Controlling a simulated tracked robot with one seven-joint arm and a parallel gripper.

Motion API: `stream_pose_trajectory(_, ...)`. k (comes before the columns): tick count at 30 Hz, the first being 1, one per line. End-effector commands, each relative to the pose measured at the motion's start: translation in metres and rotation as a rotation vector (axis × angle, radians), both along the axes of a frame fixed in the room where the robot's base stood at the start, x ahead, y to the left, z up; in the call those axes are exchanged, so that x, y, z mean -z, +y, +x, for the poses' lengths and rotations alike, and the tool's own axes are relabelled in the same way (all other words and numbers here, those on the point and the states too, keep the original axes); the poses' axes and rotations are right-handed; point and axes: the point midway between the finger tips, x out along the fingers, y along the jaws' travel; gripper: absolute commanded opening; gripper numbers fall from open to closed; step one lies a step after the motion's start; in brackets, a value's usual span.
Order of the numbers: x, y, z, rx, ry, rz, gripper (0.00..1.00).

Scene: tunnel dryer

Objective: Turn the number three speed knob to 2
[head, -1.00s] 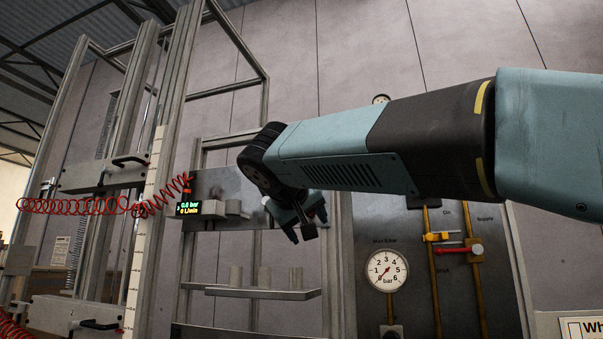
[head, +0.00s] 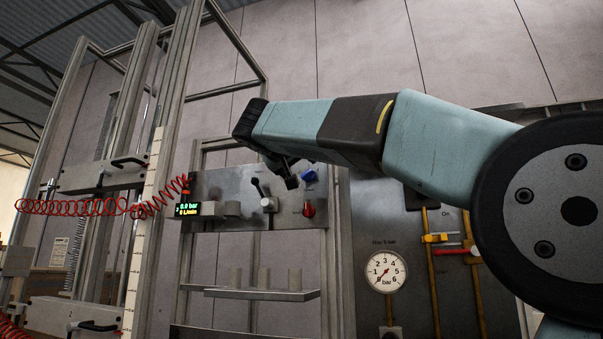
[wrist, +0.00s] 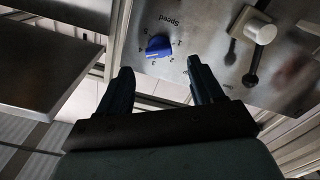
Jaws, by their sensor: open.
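The speed knob is a blue knob (wrist: 159,46) on a metal panel, with "Speed" and a number scale printed around it, upside down in the wrist view. Its pointer direction is too unclear to read. It also shows in the head view (head: 310,175) at the panel's upper right. My gripper (wrist: 160,66) is open and empty. Its two fingertips lie on either side of the knob in the picture, just short of it; contact cannot be told. In the head view my gripper (head: 288,178) is small and dark, in front of the panel beside the knob.
The panel (head: 235,185) also carries a black-handled lever (head: 258,188), a red knob (head: 309,209) below the blue one and a lit display (head: 201,209). A shelf (head: 262,294) sits below. A pressure gauge (head: 385,272) is to the right.

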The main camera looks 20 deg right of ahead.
Motion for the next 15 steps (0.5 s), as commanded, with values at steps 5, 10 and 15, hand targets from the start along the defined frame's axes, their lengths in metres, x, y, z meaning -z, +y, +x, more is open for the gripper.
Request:
stream_pose_trajectory(5, 0.001, -0.018, 0.024, 0.001, 0.002, 0.0, 0.66)
stream_pose_trajectory(10, 0.0, -0.029, 0.039, 0.001, 0.0, 0.0, 0.66)
stream_pose_trajectory(15, 0.0, -0.034, 0.047, -0.001, 0.001, -0.001, 0.66)
